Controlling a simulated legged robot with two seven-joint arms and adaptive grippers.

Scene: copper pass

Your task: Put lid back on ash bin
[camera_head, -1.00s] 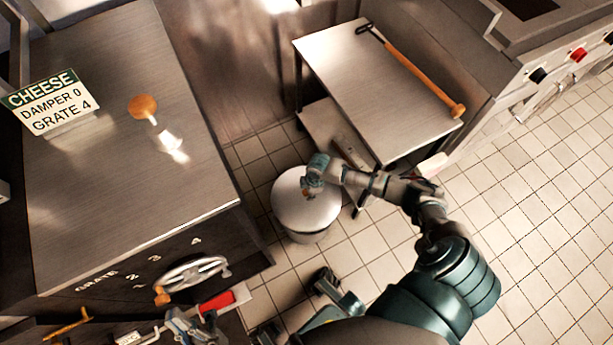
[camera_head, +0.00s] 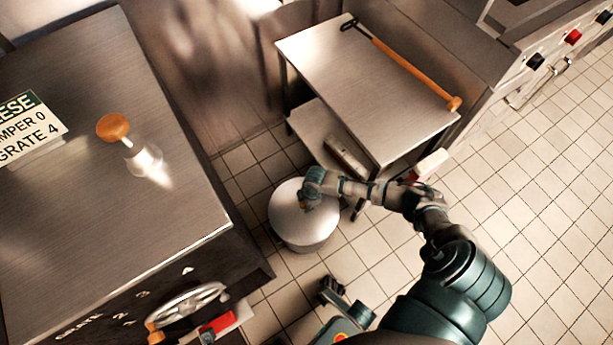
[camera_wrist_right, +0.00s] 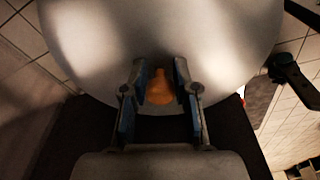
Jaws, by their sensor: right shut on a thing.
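The ash bin (camera_head: 306,246) is a round grey metal bin on the tiled floor between the counter and the side table. Its round pale metal lid (camera_head: 287,214) covers the top of the bin in the head view. I cannot tell whether the rim is fully seated or slightly above. The lid (camera_wrist_right: 100,45) fills much of the right wrist view, with an orange knob (camera_wrist_right: 162,90) between the fingers. My right gripper (camera_head: 307,200) reaches down from the right and is shut on that knob; it also shows in the right wrist view (camera_wrist_right: 160,92).
A metal counter (camera_head: 100,190) with a sign (camera_head: 28,130) and a wooden-knobbed piece (camera_head: 113,127) stands left, with a handwheel (camera_head: 190,308) on its front. A side table (camera_head: 350,95) holds a long wooden-handled tool (camera_head: 410,70). Tiled floor is open at right.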

